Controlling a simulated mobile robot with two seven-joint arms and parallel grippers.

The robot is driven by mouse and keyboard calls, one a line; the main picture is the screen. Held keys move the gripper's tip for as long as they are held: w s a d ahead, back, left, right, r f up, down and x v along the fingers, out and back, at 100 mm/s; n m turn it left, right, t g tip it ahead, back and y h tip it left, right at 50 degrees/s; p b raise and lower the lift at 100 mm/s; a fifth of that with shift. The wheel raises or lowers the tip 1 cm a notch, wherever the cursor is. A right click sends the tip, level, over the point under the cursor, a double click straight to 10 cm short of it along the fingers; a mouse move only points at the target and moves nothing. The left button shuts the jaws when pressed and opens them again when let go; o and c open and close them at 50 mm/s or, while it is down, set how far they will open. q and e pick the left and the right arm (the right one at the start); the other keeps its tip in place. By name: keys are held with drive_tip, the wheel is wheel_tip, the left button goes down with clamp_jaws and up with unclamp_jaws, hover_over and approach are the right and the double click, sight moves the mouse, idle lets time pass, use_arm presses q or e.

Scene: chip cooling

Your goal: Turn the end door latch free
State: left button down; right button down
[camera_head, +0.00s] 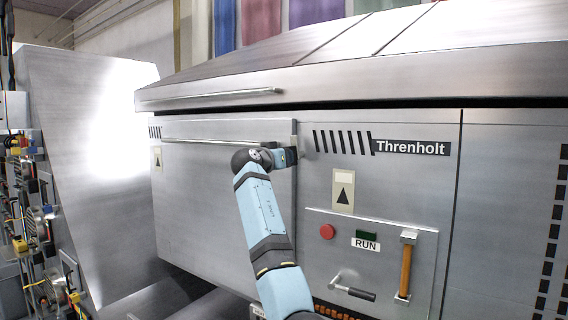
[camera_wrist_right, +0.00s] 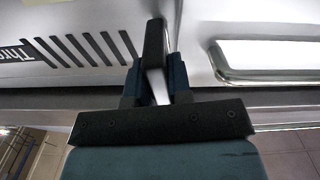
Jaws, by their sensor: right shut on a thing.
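The end door (camera_head: 222,215) is a flat steel panel on the left part of the machine front, and it looks shut. The latch (camera_wrist_right: 154,38) is a dark bar at the door's right edge, seen in the right wrist view. My right gripper (camera_head: 290,155) is at the door's upper right corner. In the right wrist view, its two fingers (camera_wrist_right: 155,80) are closed on the latch from both sides. In the head view the gripper and wrist mostly hide the latch. My left gripper is in neither view.
A long bar handle (camera_head: 222,142) crosses the door top. Right of the door are vent slots (camera_head: 340,142), a control panel (camera_head: 345,262) with a red button (camera_head: 327,231), a black-gripped lever (camera_head: 352,287) and an orange handle (camera_head: 406,268). Cabling (camera_head: 35,225) stands far left.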

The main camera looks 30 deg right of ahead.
drive_tip(key=shift+m, duration=0.8)
drive_tip(key=shift+b, duration=0.3)
drive_tip(key=c, duration=1)
unclamp_jaws()
drive_tip(key=shift+c, duration=0.2)
drive_tip(key=shift+a, duration=0.15)
drive_tip(key=v, duration=1.3)
drive_tip(key=shift+s+a+b, duration=0.2)
drive_tip(key=shift+a+b, duration=0.1)
drive_tip(key=shift+b, duration=0.05)
